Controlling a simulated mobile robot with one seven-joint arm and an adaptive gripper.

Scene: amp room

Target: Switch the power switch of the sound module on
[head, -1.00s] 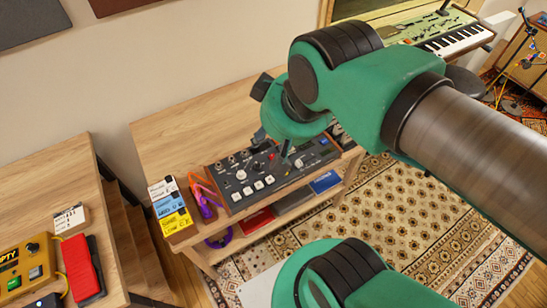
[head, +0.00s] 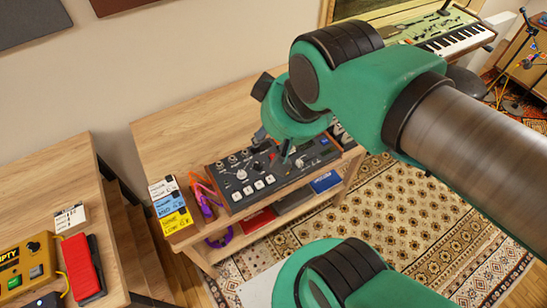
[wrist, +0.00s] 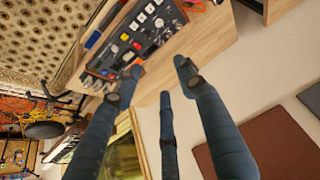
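The sound module (head: 236,192) is a dark box with wooden ends, knobs, pale square buttons and a small red part. It sits on the wooden desk. It also shows in the wrist view (wrist: 133,38), at the upper left. Which small control is the power switch I cannot tell. My gripper (head: 274,146) is over the module's back and middle in the head view, hiding part of its panel. In the wrist view, its dark blue fingers (wrist: 158,76) are spread apart with nothing between them. One fingertip overlaps the module's edge there; contact cannot be told.
Yellow, blue and white labelled boxes (head: 170,207) and a purple-orange cable (head: 204,200) lie left of the module. A shelf below holds red and blue boxes (head: 325,182). The desk's left top (head: 185,140) is bare. A wall (head: 180,50) stands behind.

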